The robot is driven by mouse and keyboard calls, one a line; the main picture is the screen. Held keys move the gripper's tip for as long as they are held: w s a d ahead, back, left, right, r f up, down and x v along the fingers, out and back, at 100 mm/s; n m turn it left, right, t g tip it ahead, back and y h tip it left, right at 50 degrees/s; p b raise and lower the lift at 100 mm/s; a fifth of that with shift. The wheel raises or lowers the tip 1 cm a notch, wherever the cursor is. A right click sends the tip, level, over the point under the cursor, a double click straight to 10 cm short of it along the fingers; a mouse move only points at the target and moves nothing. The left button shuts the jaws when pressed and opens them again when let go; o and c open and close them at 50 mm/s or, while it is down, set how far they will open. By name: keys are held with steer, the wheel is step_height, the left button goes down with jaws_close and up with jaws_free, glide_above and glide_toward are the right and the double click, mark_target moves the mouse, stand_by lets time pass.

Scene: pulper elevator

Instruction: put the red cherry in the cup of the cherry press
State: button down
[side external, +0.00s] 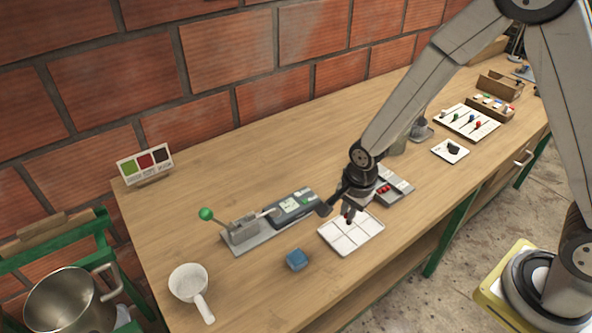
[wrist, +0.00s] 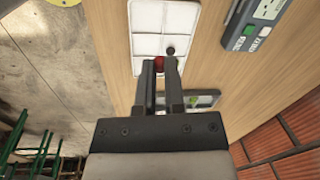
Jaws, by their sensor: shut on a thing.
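My gripper (side external: 348,216) is low over the white sectioned tray (side external: 361,239), with its fingers pointing down. In the wrist view my gripper (wrist: 166,68) is shut on a red cherry (wrist: 159,64), which shows partly between the fingertips. The white tray (wrist: 146,45) lies beneath, and a small dark round thing (wrist: 171,50) shows beside the fingertips. I cannot tell whether the cherry touches the tray. The press (side external: 243,231), with a green-knobbed lever, stands left of my gripper, joined to a dark unit with a display (side external: 291,206). Its cup is too small to make out.
A grey tray with red pieces (side external: 399,184) lies right behind my gripper. A blue block (side external: 297,260) and a white scoop (side external: 188,283) are in front of the press. A colour card (side external: 145,164) stands near the wall. Bare table lies behind the press.

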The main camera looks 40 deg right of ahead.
steer(key=shift+w+a, duration=0.1)
steer(key=shift+w, duration=0.05)
steer(key=shift+w+a+n, duration=0.55)
steer(key=shift+w+n, duration=0.45)
steer(key=shift+n, duration=0.3)
steer(key=n+g, duration=0.3)
steer(key=n, duration=2.1)
glide_toward(244, 223)
steer(key=shift+s+d+f+y, duration=0.15)
steer(key=shift+s+d, duration=0.35)
steer(key=shift+d, duration=0.1)
steer(key=shift+s+d+f+y, duration=0.15)
steer(key=shift+s+d, duration=0.4)
steer(key=a+n, duration=0.1)
steer(key=n, duration=0.1)
steer(key=w+a+n, duration=0.1)
steer(key=n, duration=0.2)
steer(key=shift+a+r, duration=0.25)
steer(key=shift+f, duration=0.3)
steer(key=shift+f, duration=2.9)
steer(key=shift+f, duration=0.1)
